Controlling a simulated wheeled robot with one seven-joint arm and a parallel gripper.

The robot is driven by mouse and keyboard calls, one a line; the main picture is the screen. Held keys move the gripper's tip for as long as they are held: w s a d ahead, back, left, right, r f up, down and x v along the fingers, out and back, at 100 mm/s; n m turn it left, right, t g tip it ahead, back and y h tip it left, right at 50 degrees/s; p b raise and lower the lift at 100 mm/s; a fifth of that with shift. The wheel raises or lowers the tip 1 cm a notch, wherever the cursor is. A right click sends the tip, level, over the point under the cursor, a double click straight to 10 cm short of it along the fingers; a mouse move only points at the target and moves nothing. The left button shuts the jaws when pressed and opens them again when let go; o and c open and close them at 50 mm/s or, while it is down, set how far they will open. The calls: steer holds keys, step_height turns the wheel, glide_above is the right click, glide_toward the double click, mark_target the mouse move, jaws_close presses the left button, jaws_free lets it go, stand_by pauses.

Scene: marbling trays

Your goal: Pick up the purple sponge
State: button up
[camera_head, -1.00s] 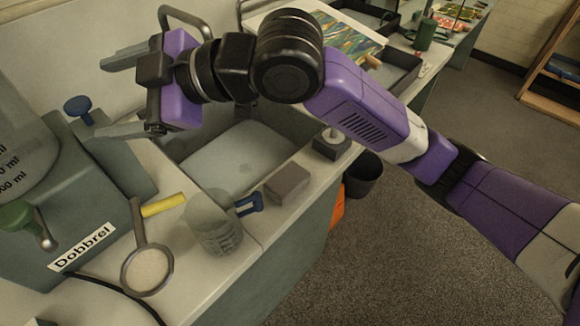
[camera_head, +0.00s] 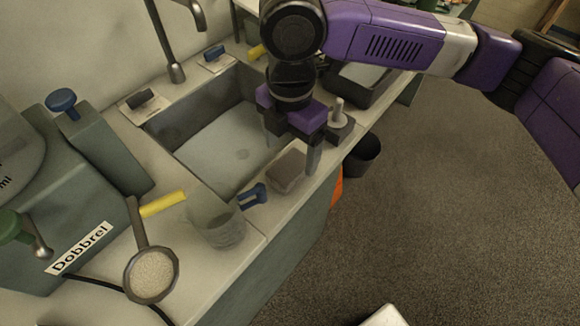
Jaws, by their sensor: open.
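The purple sponge looks to be the dull grey-mauve block (camera_head: 287,171) on the counter strip at the front right of the sink. My gripper (camera_head: 291,146) points down with its fingers spread and nothing between them. It is just behind or above the block, and the right finger shows close to the block's right end. I cannot tell the exact height gap or whether they touch.
A clear beaker (camera_head: 217,226) and a blue-handled tool (camera_head: 252,196) are left of the block. The sink (camera_head: 215,150) lies behind it. A grey stand with a pale peg (camera_head: 338,118) is close on the right. A strainer (camera_head: 151,275) lies at front left.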

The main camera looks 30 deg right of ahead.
mark_target(288, 167)
steer(key=f, duration=0.6)
steer(key=shift+w+a+f, duration=0.2)
steer(key=shift+a, duration=0.05)
steer(key=c, duration=0.9)
